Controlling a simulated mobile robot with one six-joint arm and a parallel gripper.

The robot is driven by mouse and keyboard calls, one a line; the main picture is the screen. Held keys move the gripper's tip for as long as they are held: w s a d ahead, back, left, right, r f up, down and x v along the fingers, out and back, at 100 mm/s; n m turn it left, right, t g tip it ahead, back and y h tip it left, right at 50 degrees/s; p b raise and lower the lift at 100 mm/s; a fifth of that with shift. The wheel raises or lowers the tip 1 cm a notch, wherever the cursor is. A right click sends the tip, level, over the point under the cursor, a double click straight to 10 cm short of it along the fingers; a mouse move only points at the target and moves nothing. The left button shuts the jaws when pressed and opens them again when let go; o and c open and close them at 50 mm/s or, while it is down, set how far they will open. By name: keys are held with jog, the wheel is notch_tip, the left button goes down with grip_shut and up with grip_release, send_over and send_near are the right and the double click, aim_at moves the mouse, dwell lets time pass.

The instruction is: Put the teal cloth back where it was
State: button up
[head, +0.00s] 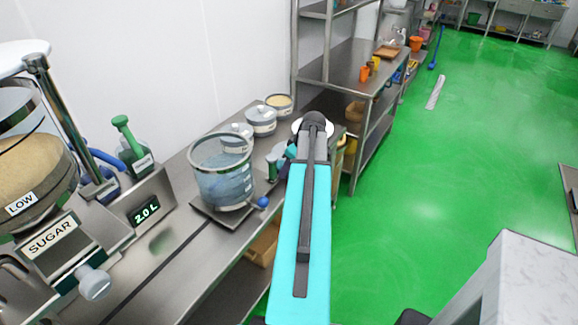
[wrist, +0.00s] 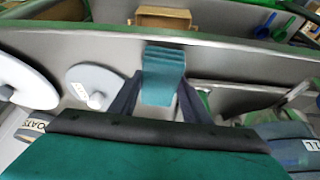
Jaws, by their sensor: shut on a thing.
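The teal cloth (wrist: 163,77) shows in the wrist view as a small folded piece between the two dark fingers of my gripper (wrist: 156,98). My gripper is shut on it, and the cloth stands out beyond the fingertips toward the metal counter's edge. I cannot tell whether the cloth touches the counter. In the head view, my turquoise arm reaches over the counter (head: 165,240) and hides most of the gripper. A small teal patch shows beside the arm's far end, but it is too small to make out.
A clear container of bluish liquid (head: 222,178) stands left of my arm, with lidded tubs (head: 261,122) behind it. The sugar dispenser (head: 52,240) is at the left. A metal shelf unit (head: 345,70) stands beyond. Green floor (head: 440,175) is open at the right.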

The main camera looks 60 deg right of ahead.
jog(key=shift+f+b, duration=0.35)
jog(key=shift+f, duration=0.2)
jog(key=o, duration=1)
jog(key=shift+r, duration=0.15)
jog(key=shift+r+p, duration=0.15)
jog(key=shift+p, duration=0.2)
jog(key=shift+b+v, duration=1.2)
jog(key=shift+v, duration=1.2)
jog(key=shift+b+v, duration=0.8)
jog(key=shift+v, duration=3.65)
jog(key=shift+d, duration=0.1)
